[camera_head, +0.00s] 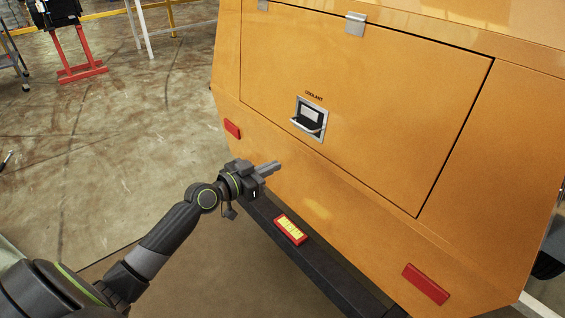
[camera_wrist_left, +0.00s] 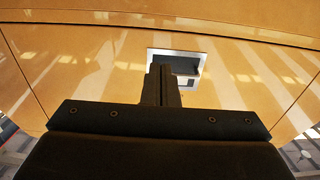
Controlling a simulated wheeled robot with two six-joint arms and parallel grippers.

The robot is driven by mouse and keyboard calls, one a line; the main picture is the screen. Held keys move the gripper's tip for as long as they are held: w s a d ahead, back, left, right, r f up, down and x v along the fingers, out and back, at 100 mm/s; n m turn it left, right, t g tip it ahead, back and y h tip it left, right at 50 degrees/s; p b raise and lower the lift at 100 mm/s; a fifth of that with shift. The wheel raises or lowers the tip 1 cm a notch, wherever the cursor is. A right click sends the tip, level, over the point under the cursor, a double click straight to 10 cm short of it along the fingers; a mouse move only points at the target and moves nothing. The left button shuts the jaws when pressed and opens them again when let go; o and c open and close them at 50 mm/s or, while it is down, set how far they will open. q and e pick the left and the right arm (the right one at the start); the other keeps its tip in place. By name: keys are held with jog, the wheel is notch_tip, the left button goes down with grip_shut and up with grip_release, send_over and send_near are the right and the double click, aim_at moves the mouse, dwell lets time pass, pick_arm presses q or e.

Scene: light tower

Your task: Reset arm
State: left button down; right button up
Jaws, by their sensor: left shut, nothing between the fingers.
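My left arm comes in from the lower left in the head view. Its gripper (camera_head: 277,166) is shut and empty, in front of the orange light tower body (camera_head: 350,180). It is below and left of the latch handle (camera_head: 309,118) on the closed panel marked "COOLANT" (camera_head: 365,90). In the left wrist view the shut fingers (camera_wrist_left: 160,72) partly cover the silver latch recess (camera_wrist_left: 190,57). A gap shows between gripper and latch in the head view. My right gripper is in neither view.
A dark bumper (camera_head: 325,268) runs along the bottom of the orange body, with a red and yellow plate (camera_head: 290,229) on it. Red reflectors (camera_head: 426,284) sit on the lower body. A red stand (camera_head: 80,60) is at the back left. The floor (camera_head: 110,140) on the left is mostly clear.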

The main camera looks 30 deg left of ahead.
pick_arm(q)
jog(key=shift+s, duration=0.25)
jog(key=s+a+f+n+g+y+p, duration=0.2)
jog(key=s+a+f+y, duration=0.15)
jog(key=f, duration=0.65)
jog(key=s+a+f+n+g+y+p, duration=0.2)
jog(key=s+a+f, duration=0.15)
jog(key=f, duration=0.75)
jog(key=s+f+n+g+y+p, duration=0.1)
jog(key=s+f+g+p, duration=0.15)
jog(key=s+f, duration=0.65)
jog(key=s+d+f+g+p, duration=0.1)
jog(key=s+f, duration=0.4)
jog(key=s, duration=0.6)
jog(key=s+d+f+g+p, duration=0.1)
jog(key=s+d+f+g, duration=0.3)
jog(key=s, duration=0.7)
jog(key=s+d+f+g+p, duration=0.2)
jog(key=s+f, duration=0.4)
jog(key=s, duration=0.5)
jog(key=shift+s+d+f+g+y, duration=0.25)
jog(key=shift+d+g+y, duration=0.25)
jog(key=shift+d, duration=0.4)
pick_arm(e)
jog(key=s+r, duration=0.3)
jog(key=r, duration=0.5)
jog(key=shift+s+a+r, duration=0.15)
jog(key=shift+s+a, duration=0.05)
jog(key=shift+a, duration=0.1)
